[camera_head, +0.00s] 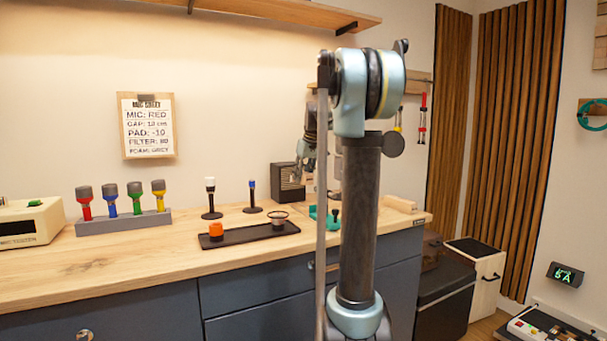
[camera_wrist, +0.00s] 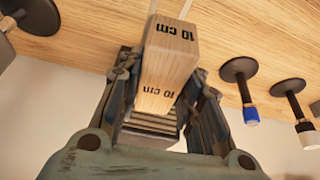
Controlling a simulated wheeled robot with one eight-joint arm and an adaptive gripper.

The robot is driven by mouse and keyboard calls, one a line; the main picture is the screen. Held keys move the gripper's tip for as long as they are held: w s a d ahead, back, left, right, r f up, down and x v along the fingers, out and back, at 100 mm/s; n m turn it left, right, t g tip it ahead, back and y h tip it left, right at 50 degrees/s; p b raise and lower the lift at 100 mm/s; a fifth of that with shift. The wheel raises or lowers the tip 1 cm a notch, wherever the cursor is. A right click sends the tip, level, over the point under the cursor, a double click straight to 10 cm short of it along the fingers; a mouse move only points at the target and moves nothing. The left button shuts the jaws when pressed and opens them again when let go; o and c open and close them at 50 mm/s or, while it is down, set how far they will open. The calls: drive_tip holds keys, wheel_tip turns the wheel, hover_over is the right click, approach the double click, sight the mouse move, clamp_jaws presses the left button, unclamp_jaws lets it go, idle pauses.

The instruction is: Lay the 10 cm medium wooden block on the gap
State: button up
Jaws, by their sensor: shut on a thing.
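The wooden block (camera_wrist: 170,62), marked "10 cm" on two faces, fills the middle of the wrist view. My gripper (camera_wrist: 166,98) is shut on it, with one finger on each side. The block's far end is towards the wooden surface at the top of that view; I cannot tell whether it touches. In the head view my gripper (camera_head: 309,150) is small and partly behind my arm, over the back of the workbench (camera_head: 130,248). The block cannot be made out there. The gap cannot be clearly made out in either view.
A dark tray (camera_head: 249,234) with an orange piece stands left of my arm. Behind it are two slim stands, one white-topped (camera_head: 210,198), one blue-topped (camera_head: 252,195). A rack (camera_head: 123,222) holds several coloured microphones. A pale wooden piece (camera_head: 400,204) lies at the bench's right end.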

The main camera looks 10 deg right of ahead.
drive_tip(key=shift+f, duration=5.4)
drive_tip(key=o, duration=1.2)
